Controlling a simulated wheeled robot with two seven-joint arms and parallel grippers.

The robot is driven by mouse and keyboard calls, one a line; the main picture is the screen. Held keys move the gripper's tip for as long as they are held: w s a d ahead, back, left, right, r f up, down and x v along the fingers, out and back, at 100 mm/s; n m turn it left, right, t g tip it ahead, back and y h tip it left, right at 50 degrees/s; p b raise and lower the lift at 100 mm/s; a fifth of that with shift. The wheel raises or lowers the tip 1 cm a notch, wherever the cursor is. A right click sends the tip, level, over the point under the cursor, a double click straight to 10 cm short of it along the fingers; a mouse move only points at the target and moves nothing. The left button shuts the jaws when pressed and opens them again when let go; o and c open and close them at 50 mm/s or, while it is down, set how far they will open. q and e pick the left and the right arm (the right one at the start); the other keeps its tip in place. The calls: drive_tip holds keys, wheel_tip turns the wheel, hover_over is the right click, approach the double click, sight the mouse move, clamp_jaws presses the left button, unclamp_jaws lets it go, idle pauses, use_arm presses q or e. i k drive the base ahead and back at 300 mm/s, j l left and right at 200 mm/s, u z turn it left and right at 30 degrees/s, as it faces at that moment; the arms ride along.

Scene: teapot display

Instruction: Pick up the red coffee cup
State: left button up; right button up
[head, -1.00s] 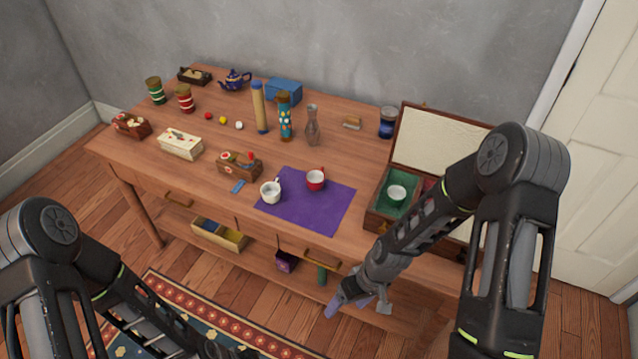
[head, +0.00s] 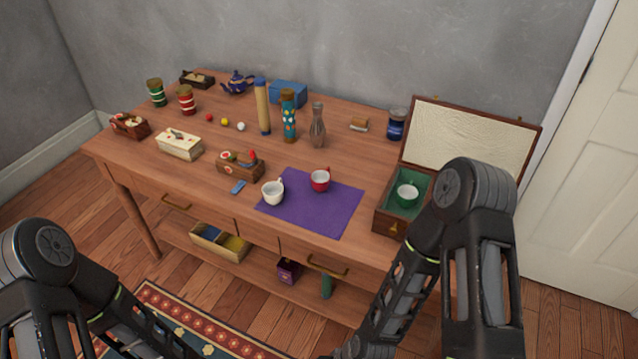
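The red coffee cup (head: 320,182) stands upright on the purple cloth (head: 322,215), near its back edge. Its inside is white and its handle points to the back right. A white cup (head: 272,194) stands just left of it, at the cloth's left edge. My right arm comes down at the lower right, and its gripper is cut off below the bottom edge of the picture. My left arm is at the lower left, and its gripper is also out of view. Neither arm touches the red cup.
A toy-filled wooden box (head: 243,172), a glass vase (head: 317,128) and tall tubes (head: 288,118) stand behind and left. The cloth's front part is clear.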

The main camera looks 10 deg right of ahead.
sight(320, 179)
drive_tip(key=i+j, duration=0.1)
drive_tip(key=j, duration=0.3)
drive_tip(key=i+j, duration=0.15)
drive_tip(key=j, duration=0.3)
drive_tip(key=i+j, duration=0.1)
drive_tip(key=j, duration=0.3)
drive_tip(key=z, duration=1.9)
